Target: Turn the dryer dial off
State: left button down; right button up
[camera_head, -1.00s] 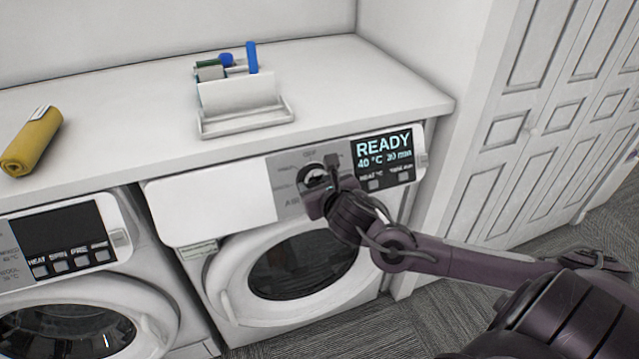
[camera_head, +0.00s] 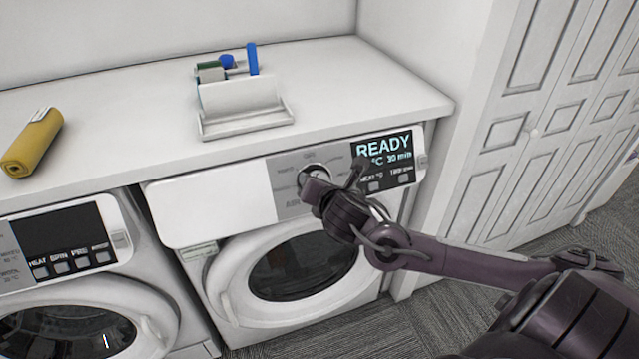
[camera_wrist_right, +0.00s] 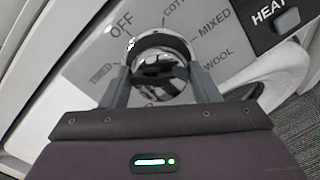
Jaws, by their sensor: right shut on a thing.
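The dryer (camera_head: 215,205) is the right-hand machine under the counter. Its round chrome dial (camera_head: 314,169) sits on a grey panel, left of a lit screen (camera_head: 384,150) reading READY. In the right wrist view the dial (camera_wrist_right: 160,46) is ringed by OFF, a partly hidden label starting COTT, MIXED, WOOL and TIMED. OFF is at its upper left. My right gripper (camera_head: 322,184) is shut on the dial, one finger on each side of it. It also shows in the right wrist view (camera_wrist_right: 160,76). The dial's pointing direction is hard to tell. My left gripper is not in view.
A second machine (camera_head: 75,285) stands to the left. The white counter (camera_head: 340,85) above holds a white caddy (camera_head: 240,105) with small items and a rolled yellow towel (camera_head: 32,142). A white wall end and panelled doors (camera_head: 545,110) stand to the right.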

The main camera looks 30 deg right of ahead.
jog(key=m+p, duration=0.2)
jog(key=m, duration=0.2)
jog(key=shift+r+m, duration=0.15)
jog(key=shift+m, duration=0.25)
jog(key=shift+m+g+p, duration=0.3)
jog(key=shift+m+p, duration=1.3)
jog(key=shift+m, duration=0.5)
jog(key=o, duration=1)
jog(key=shift+b+v, duration=1.05)
jog(key=shift+v, duration=2.75)
